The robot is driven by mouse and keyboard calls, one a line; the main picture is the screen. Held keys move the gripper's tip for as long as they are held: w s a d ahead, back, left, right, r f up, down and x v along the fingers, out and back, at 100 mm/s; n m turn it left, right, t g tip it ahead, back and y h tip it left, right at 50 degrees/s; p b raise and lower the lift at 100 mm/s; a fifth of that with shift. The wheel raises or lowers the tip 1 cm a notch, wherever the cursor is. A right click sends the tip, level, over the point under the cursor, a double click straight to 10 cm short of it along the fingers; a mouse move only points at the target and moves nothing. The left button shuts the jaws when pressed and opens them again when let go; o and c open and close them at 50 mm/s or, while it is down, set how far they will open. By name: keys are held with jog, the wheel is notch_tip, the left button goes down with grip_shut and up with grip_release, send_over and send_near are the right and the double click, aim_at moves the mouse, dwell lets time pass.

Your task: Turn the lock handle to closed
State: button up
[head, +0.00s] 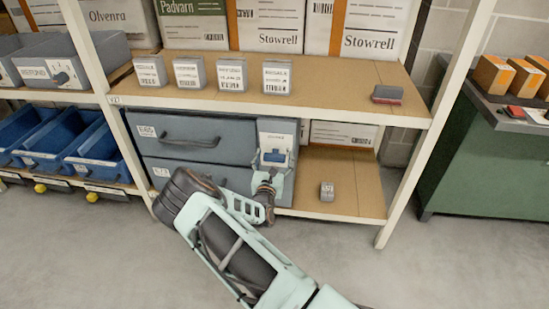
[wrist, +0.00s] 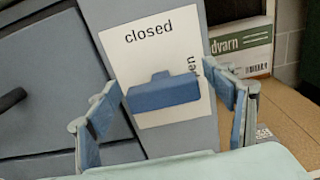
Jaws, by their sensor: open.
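The lock handle (wrist: 165,92) is a blue bar with a small raised block, on a white plate (wrist: 148,50) on the front of a grey cabinet. The plate reads "closed" at the top and a partly hidden word ending in "pen" up its right side. The bar lies crosswise, with its right end towards that side word. In the head view the handle (head: 274,157) shows just above my gripper (head: 266,183). My gripper is open in the wrist view (wrist: 165,115), one finger to each side of the bar. Whether either finger touches it I cannot tell.
Grey drawers (head: 195,140) with dark handles sit left of the lock panel. Above is a shelf board (head: 330,95) with several grey boxes. A rack post (head: 430,130) stands at right.

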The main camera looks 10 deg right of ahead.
jog(key=c, duration=1.2)
jog(key=shift+o, duration=0.2)
jog(key=shift+r+n+p, duration=0.1)
jog(key=shift+n+p, duration=0.2)
jog(key=n+p, duration=0.1)
jog(key=n, duration=0.1)
jog(key=shift+w+a+n+p, duration=0.1)
jog(key=shift+a+n+p, duration=0.05)
jog(key=shift+n+p, duration=0.2)
jog(key=n, duration=0.2)
jog(key=n+p, duration=0.1)
jog(key=n, duration=0.2)
jog(key=shift+a+f+n+p, duration=0.2)
jog(key=shift+a+n+p, duration=0.05)
jog(key=shift+n+p, duration=0.1)
jog(key=n, duration=0.4)
jog(key=shift+w+a+f, duration=0.1)
jog(key=shift+f, duration=0.1)
jog(key=shift+f+n, duration=0.15)
jog(key=shift+n, duration=1.05)
jog(key=shift+f+n, duration=0.1)
jog(key=shift+n, duration=1.1)
